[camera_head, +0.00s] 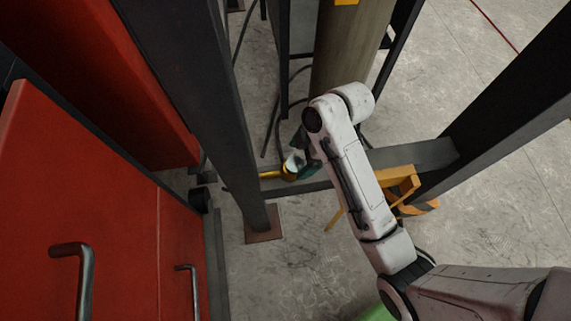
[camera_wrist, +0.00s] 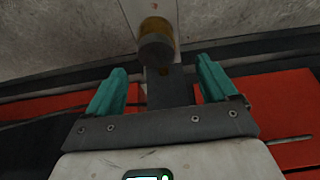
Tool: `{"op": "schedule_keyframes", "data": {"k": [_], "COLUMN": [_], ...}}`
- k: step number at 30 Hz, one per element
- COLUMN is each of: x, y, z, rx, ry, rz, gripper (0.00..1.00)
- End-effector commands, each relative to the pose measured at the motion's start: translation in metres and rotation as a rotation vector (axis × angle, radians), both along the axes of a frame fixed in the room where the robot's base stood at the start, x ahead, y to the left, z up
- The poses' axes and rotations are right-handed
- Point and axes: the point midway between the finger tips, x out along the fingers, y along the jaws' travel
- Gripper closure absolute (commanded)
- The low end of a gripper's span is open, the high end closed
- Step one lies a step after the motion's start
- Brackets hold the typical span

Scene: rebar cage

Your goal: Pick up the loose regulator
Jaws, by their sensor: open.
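The regulator (camera_head: 278,174) is a gold-yellow piece with a pale round part at its right end, at the dark crossbeam by the upright post. In the wrist view a dark round end with an amber band (camera_wrist: 157,30), likely the regulator, shows just beyond the fingertips, against a pale surface. My gripper (camera_head: 302,160) is at the regulator's right end, partly hidden by my arm. In the wrist view my gripper (camera_wrist: 158,76) has its two teal fingers wide apart, one on each side of the amber-banded piece's line. I cannot tell whether they touch it.
A dark post (camera_head: 215,100) on a rusty base plate (camera_head: 263,224) stands close left of the regulator. Red cabinets (camera_head: 100,200) with handles fill the left. A thick column (camera_head: 345,50) and dark cables stand behind. A yellow-orange bracket (camera_head: 398,183) sits right of my arm.

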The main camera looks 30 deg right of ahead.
Motion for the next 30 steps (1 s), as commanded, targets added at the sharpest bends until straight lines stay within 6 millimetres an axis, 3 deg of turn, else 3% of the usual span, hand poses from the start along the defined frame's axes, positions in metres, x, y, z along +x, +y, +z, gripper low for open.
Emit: {"op": "schedule_keyframes", "data": {"k": [3,11,19,30], "x": [0.003,0.006,0.014,0.015], "y": [0.007,0.013,0.026,0.028], "z": [-0.018,-0.034,-0.069,-0.075], "rx": [0.001,-0.001,-0.001,0.0], "ry": [0.001,0.001,0.001,-0.001], "rz": [0.002,0.001,0.001,0.0], "gripper": [0.14,0.14,0.14,0.16]}}
